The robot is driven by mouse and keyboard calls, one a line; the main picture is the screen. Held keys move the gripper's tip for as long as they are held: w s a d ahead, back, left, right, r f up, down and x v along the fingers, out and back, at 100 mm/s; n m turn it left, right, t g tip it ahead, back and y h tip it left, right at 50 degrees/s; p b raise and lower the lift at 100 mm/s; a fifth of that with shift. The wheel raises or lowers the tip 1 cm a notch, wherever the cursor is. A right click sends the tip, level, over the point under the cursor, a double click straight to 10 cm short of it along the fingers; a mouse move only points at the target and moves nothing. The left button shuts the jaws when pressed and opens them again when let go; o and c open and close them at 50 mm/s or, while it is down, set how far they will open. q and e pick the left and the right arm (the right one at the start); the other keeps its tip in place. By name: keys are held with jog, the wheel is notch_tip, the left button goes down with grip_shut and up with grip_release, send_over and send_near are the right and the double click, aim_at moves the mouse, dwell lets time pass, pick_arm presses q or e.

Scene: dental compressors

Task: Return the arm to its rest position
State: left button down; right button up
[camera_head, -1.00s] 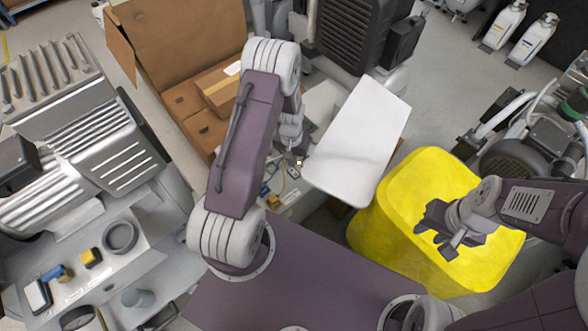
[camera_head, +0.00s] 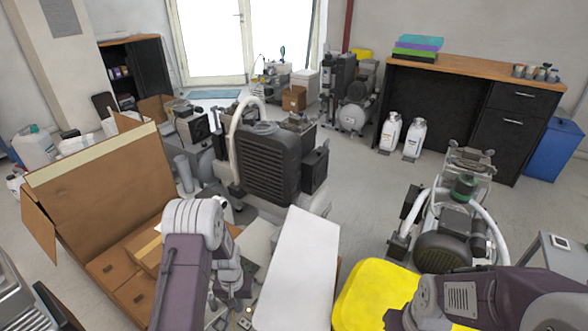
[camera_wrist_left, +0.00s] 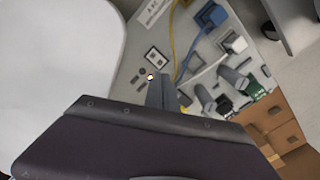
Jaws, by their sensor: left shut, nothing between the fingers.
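My left arm stands bent in the lower middle of the head view, its purple link upright and its wrist folded down behind it. The left gripper (camera_head: 241,300) is small and partly hidden there. In the left wrist view its fingers (camera_wrist_left: 163,92) are together and empty, above a pale panel (camera_wrist_left: 205,50) with a small lit lamp (camera_wrist_left: 150,77). Contact with the panel cannot be told. My right arm comes in from the lower right. Its gripper (camera_head: 398,319) is partly cut off at the bottom edge, over the yellow bin (camera_head: 365,290).
A white slanted board (camera_head: 297,270) stands right beside the left wrist. An open cardboard box (camera_head: 90,200) is at left. A dark compressor (camera_head: 268,165) stands behind the arm, and another machine (camera_head: 450,235) at right. Grey floor (camera_head: 365,195) is clear between them.

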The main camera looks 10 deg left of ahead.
pick_arm(q)
jog(key=w+d+r+m+t, duration=0.1)
jog(key=d+r+t, duration=0.15)
jog(key=r, duration=0.65)
jog(key=d+r+t, duration=0.1)
jog(key=d+r, duration=0.2)
jog(key=r, duration=0.5)
jog(key=s+d+r+g, duration=0.2)
jog(key=s, duration=1.2)
notch_tip(320, 180, up, 29)
jog(key=p, duration=2.8)
jog(key=shift+w+f+p, duration=0.15)
jog(key=shift+f+p, duration=0.05)
jog(key=shift+p, duration=0.15)
